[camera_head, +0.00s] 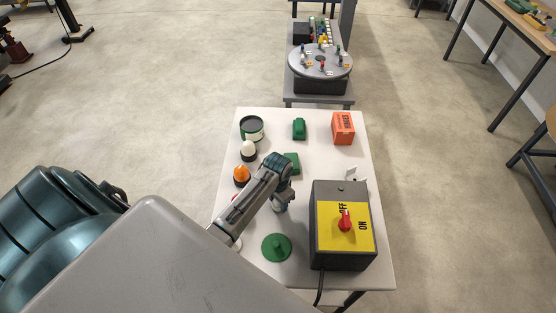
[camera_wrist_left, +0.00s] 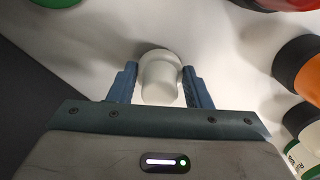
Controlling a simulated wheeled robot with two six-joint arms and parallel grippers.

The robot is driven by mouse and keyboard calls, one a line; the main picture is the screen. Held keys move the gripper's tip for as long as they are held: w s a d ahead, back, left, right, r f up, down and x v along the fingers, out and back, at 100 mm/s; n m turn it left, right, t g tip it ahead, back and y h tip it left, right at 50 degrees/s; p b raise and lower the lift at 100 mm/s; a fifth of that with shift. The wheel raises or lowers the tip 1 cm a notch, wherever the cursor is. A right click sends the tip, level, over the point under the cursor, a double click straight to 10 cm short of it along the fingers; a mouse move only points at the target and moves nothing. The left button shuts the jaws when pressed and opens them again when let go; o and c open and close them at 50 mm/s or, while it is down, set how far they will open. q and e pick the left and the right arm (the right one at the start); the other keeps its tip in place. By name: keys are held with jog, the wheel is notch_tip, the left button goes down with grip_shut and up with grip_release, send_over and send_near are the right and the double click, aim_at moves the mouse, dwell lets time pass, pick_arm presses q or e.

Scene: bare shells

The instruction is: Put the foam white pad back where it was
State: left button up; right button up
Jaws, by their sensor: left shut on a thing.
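The foam white pad (camera_wrist_left: 158,82) shows in the left wrist view as a round white piece with a thick stub. The stub is between the two blue fingers of my left gripper (camera_wrist_left: 160,88), which is shut on it. In the head view my left gripper (camera_head: 281,203) is low over the middle of the white table (camera_head: 308,125), left of the switch box. The gripper and arm mostly hide the pad there. I cannot tell whether the pad touches the table. My right gripper is not in view.
A black switch box (camera_head: 341,260) with a yellow face stands at right. A green knobbed disc (camera_head: 276,247) lies in front. Orange-topped (camera_head: 242,174) and white-topped (camera_head: 249,151) pieces, a green-rimmed jar (camera_head: 251,128), green blocks (camera_head: 299,129) and an orange box (camera_head: 343,128) stand around.

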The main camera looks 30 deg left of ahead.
pick_arm(q)
jog(key=o, duration=1)
jog(key=shift+f, duration=0.1)
jog(key=shift+c, duration=0.2)
notch_tip(320, 180, up, 12)
jog(key=b, duration=0.4)
jog(key=shift+f, duration=0.15)
jog(key=shift+r, duration=0.3)
